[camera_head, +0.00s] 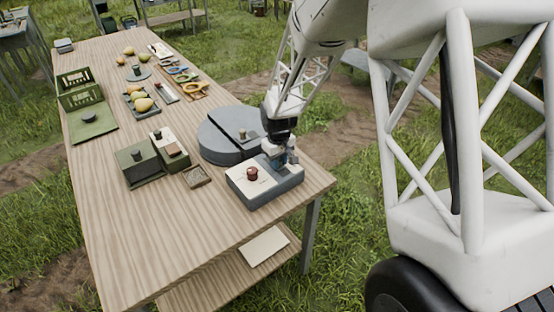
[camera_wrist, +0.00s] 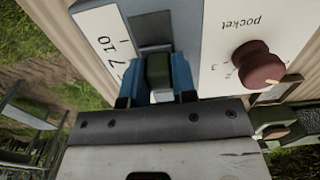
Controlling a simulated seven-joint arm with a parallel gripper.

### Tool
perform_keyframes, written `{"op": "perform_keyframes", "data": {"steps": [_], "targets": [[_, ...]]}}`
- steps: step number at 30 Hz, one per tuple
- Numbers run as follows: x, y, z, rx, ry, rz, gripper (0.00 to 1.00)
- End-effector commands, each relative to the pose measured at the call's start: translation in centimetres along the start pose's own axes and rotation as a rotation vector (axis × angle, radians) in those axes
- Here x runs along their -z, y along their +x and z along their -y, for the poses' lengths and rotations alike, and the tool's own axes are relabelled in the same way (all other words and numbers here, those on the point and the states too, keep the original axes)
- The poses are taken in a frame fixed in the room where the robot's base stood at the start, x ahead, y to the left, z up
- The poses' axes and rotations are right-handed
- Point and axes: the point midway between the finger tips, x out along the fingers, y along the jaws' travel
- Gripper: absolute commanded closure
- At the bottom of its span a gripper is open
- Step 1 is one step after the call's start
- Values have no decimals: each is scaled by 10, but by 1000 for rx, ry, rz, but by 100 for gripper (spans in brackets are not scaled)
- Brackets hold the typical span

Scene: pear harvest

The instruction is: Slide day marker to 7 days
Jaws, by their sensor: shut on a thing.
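The day marker (camera_wrist: 158,70) is a dark green block in a recessed slot on the white-topped box (camera_head: 267,193). My gripper (camera_wrist: 157,82) has its blue fingers shut on the block, one on each side. Printed numbers, 7 and 10 among them, show along the slot's left side in the wrist view. The gripper hides the rest of the scale, so the exact mark at the block cannot be told. In the head view my gripper (camera_head: 279,152) is at the box's far right side, and the marker is hidden.
A dark red knob (camera_wrist: 259,66) marked "pocket" stands on the same box, right of the slot in the wrist view. A round grey unit (camera_head: 222,134) stands close behind the box. A green box (camera_head: 140,164) and a small tray (camera_head: 197,177) are to the left. The front-left tabletop is clear.

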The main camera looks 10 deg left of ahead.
Motion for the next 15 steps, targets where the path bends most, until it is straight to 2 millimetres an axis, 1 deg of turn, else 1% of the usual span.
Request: {"op": "perform_keyframes", "data": {"steps": [1,2,6,15], "targets": [[0,-1,0,-1,0,-1,100],[0,-1,0,0,0,-1,72],[0,0,0,0,0,-1,50],[0,-1,0,0,0,-1,49]]}}
